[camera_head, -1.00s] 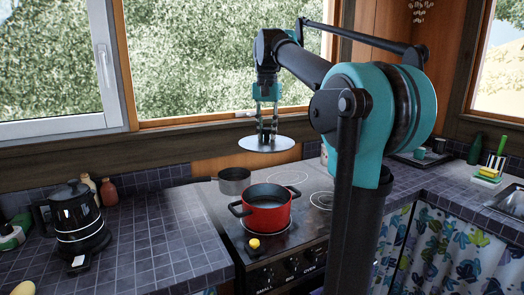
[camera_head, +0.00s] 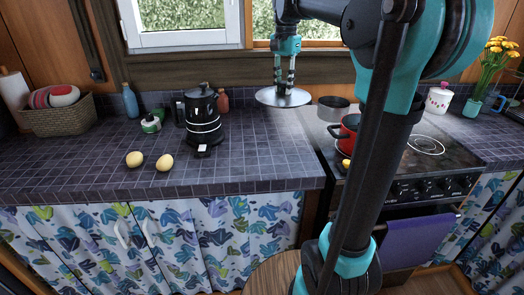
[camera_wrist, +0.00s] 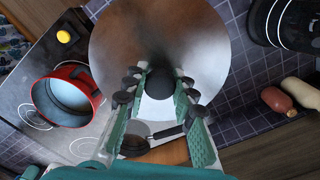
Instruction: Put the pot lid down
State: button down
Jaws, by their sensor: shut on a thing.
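The pot lid (camera_head: 283,97) is a round, flat, silvery disc with a dark knob. My gripper (camera_head: 284,84) is shut on its knob and holds it level in the air, above the back right part of the tiled counter, left of the stove. In the wrist view the lid (camera_wrist: 112,45) fills the upper middle, and the knob sits between the fingertips of my gripper (camera_wrist: 156,90). The red pot (camera_head: 345,128) stands open on the stove, partly hidden by my arm; the wrist view shows it empty inside (camera_wrist: 68,97).
A black kettle (camera_head: 203,118) stands left of the lid, with a red bottle (camera_head: 223,101) behind it. A grey saucepan (camera_head: 333,106) is on the stove (camera_head: 440,160). The counter (camera_head: 262,150) right of the kettle is clear.

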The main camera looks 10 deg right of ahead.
jog(key=f, duration=2)
jog(key=shift+a, duration=0.2)
jog(key=shift+f, duration=0.1)
jog(key=c, duration=1.2)
grip_release()
notch_tip(320, 180, up, 12)
jog(key=shift+r, duration=0.15)
